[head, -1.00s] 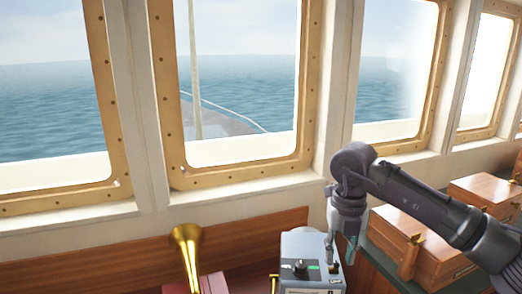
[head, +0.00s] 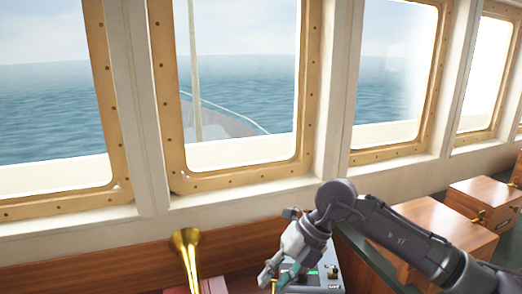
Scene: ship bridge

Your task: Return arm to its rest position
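My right arm (head: 400,232) reaches in from the right edge, dark grey, with its wrist bent downward. My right gripper (head: 275,279) hangs at the bottom centre, in front of the left part of a grey control box (head: 318,285) with a black knob and a green display. Its two fingers stand apart with a gap between them, and a bit of brass shows in the gap. I see nothing held. The arm hides part of the box. My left gripper is not in view.
A brass horn (head: 187,250) stands left of the gripper on the wooden console. Wooden boxes (head: 440,222) with brass fittings stand at the right, close behind the forearm. Framed windows (head: 240,80) overlook the sea. Space above the arm is free.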

